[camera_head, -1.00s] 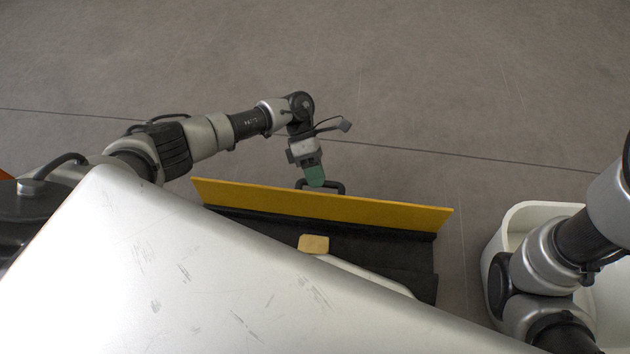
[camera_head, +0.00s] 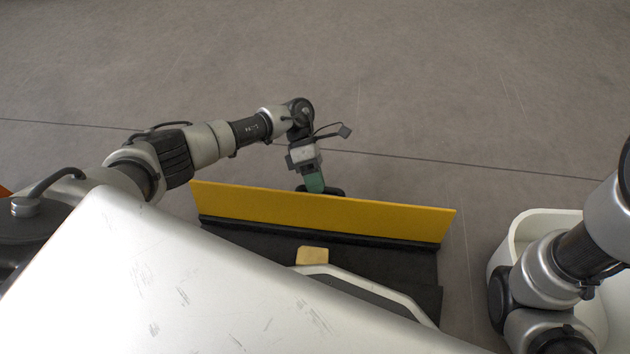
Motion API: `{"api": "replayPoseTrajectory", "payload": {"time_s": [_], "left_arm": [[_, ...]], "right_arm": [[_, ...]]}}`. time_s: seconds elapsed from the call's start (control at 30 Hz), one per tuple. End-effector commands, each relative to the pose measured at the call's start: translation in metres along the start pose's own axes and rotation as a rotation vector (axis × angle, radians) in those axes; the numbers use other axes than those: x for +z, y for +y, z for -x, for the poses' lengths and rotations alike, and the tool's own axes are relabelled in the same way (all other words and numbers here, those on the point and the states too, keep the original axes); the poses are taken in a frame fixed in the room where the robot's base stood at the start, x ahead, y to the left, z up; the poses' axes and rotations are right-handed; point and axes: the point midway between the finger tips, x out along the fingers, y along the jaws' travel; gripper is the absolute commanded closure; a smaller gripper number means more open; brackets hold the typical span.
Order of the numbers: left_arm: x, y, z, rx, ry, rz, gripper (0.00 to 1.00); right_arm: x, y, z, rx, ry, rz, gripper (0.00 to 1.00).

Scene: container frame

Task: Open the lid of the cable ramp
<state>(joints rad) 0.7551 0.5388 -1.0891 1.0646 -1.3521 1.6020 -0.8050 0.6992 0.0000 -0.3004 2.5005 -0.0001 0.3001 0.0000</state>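The cable ramp's black base (camera_head: 262,236) lies on the floor in front of me, partly hidden by my own body. Its yellow lid (camera_head: 370,217) stands raised along the far edge, tilted up with its broad face toward me. A black handle (camera_head: 334,191) shows just behind the lid's top edge. My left gripper (camera_head: 315,184) is at this handle, behind the lid; its green fingertips point down. The lid hides the lower part of the handle, and I cannot tell whether the fingers are closed on it. My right gripper is out of view; only its arm shows at right.
A white bin (camera_head: 535,228) stands at the right, under my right arm. The grey floor beyond the lid is clear.

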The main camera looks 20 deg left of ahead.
Motion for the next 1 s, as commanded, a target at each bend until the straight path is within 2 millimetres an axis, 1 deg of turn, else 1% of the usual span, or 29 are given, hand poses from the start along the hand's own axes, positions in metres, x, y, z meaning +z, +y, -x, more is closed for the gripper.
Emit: {"api": "replayPoseTrajectory", "payload": {"time_s": [0.03, 0.13, 0.17, 0.37, 0.47, 0.57, 0.73, 0.9, 1.0], "left_arm": [[-0.005, 0.006, -0.004, 0.016, 0.002, 0.013, 0.73], [-0.004, 0.006, -0.003, 0.015, 0.002, 0.012, 0.58], [-0.004, 0.006, -0.003, 0.014, 0.002, 0.011, 0.56], [-0.002, 0.004, -0.001, 0.013, 0.0, 0.007, 0.56], [-0.001, 0.003, 0.005, 0.014, -0.001, 0.007, 0.56], [0.0, 0.002, 0.019, 0.015, -0.001, 0.007, 0.56], [0.001, 0.001, 0.054, 0.016, -0.001, 0.008, 0.56], [0.0, 0.002, 0.086, 0.014, 0.0, 0.01, 0.56], [-0.001, 0.004, 0.096, 0.013, 0.002, 0.009, 0.56]], "right_arm": [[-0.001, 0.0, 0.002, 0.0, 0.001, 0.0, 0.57], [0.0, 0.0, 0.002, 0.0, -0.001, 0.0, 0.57], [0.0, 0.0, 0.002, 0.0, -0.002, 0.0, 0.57], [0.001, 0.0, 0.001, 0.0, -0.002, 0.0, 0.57], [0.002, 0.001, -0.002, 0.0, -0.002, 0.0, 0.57], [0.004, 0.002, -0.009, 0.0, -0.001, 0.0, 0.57], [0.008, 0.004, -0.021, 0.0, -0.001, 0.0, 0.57], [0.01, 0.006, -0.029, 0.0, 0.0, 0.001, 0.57], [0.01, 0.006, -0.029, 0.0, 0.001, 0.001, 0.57]]}}
